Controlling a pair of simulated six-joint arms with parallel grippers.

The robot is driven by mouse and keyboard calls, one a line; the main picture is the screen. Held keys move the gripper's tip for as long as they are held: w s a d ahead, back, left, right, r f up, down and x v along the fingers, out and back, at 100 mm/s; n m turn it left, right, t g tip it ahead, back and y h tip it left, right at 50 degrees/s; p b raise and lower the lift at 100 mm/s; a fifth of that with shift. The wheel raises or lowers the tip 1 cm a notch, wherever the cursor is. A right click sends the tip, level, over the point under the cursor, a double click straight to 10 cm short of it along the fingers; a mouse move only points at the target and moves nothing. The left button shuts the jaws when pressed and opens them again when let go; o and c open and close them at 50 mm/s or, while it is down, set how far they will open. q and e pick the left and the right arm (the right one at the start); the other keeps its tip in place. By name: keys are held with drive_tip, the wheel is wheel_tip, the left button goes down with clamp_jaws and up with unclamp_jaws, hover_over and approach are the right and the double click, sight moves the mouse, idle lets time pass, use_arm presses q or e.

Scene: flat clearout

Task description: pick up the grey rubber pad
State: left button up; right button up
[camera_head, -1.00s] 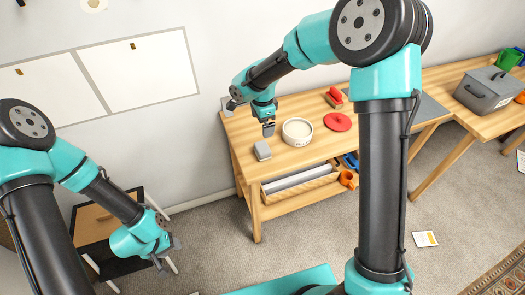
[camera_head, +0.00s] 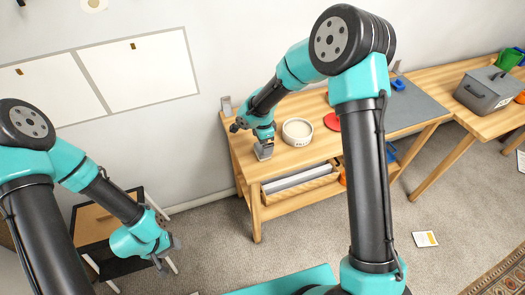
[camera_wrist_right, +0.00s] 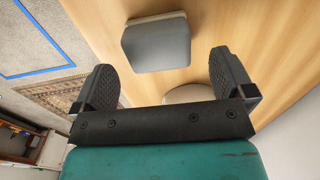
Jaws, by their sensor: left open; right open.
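The grey rubber pad (camera_head: 263,154) lies on the wooden bench near its left end, left of the round white dish. It is partly hidden under my right gripper (camera_head: 264,141) in the head view. In the right wrist view the pad (camera_wrist_right: 157,45) is a rounded grey square with a paler layer along its far edge. My right gripper (camera_wrist_right: 163,62) is open, with one finger to each side of the pad and visible gaps between. My left gripper (camera_head: 167,252) is open and empty, low at the left, away from the bench.
The white dish (camera_head: 298,131) stands close to the right of the pad. A red disc (camera_head: 332,121) and a dark grey mat (camera_head: 415,107) lie further right, partly behind my right arm. A grey lidded box (camera_head: 487,90) sits on the right bench. A small stand (camera_head: 95,222) is near my left gripper.

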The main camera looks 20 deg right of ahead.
drive_tip(key=shift+s+f, duration=0.1)
drive_tip(key=shift+f, duration=2.45)
drive_tip(key=shift+c, duration=0.4)
drive_tip(key=c, duration=0.9)
drive_tip(key=shift+r, duration=0.45)
wheel_tip(320, 180, up, 3)
drive_tip(key=shift+f, duration=0.1)
drive_tip(key=s+a, duration=0.1)
drive_tip(key=s, duration=0.4)
drive_tip(key=s+a+r, duration=0.1)
drive_tip(key=s+a, duration=0.1)
drive_tip(key=s, duration=0.3)
drive_tip(key=s+a, duration=0.1)
drive_tip(key=s, duration=0.4)
drive_tip(key=shift+s+a+r, duration=0.15)
drive_tip(key=shift+s+a, duration=0.1)
